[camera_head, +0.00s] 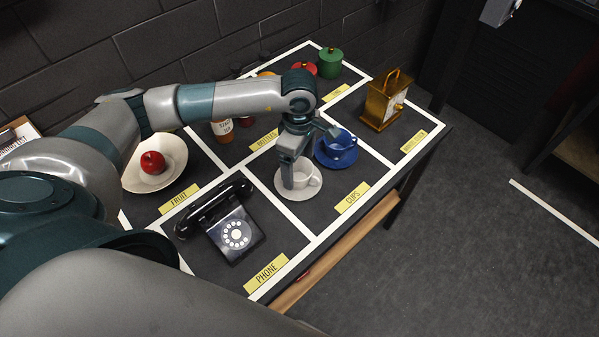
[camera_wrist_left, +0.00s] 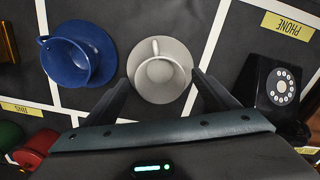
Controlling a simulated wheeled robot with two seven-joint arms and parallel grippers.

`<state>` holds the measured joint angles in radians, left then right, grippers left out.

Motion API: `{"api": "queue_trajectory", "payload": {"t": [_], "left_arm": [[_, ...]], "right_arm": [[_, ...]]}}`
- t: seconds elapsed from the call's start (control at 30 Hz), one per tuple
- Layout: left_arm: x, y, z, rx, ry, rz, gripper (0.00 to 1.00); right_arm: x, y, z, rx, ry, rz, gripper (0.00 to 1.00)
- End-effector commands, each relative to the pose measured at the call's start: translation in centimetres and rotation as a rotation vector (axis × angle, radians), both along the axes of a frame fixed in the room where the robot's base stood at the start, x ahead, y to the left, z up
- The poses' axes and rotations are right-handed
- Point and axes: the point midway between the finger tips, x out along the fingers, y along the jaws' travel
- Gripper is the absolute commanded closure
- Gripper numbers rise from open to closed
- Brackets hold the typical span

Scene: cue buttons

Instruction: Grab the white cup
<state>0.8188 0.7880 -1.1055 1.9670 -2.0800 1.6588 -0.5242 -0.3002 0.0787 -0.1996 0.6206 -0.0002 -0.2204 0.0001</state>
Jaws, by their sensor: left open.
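The white cup (camera_head: 305,178) stands on a white saucer (camera_head: 284,189) in the cups section of the table. The cup also shows in the left wrist view (camera_wrist_left: 160,72), on its saucer (camera_wrist_left: 181,58), with its handle toward the top of that picture. My left gripper (camera_head: 294,180) reaches down from above at the cup and hides part of it in the head view. In the left wrist view the two fingers (camera_wrist_left: 160,92) are spread apart on either side of the cup's near edge. I cannot tell whether they touch it. My right gripper is not in view.
A blue cup (camera_head: 337,137) on a blue saucer stands close beside the white one. A black telephone (camera_head: 225,225) is on the other side.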

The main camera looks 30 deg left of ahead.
Motion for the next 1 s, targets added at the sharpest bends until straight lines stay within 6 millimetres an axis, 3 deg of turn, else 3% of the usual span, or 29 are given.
{"api": "queue_trajectory", "payload": {"t": [0.07,0.3,0.77,0.93,1.0], "left_arm": [[-0.1,-0.2,-0.7,0.001,0.005,0.0,0.19],[0.0,-0.2,-2.8,0.0,0.002,0.0,0.19],[0.0,-0.2,-2.8,0.0,0.001,-0.001,0.19],[0.0,-0.2,-2.8,0.0,0.001,-0.001,0.6],[0.0,-0.2,-2.8,0.0,0.001,-0.001,0.65]], "right_arm": [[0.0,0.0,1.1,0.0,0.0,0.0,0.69],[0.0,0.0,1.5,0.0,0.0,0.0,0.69],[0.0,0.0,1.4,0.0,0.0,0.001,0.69],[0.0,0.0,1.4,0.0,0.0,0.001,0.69],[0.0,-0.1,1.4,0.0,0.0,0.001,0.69]]}}
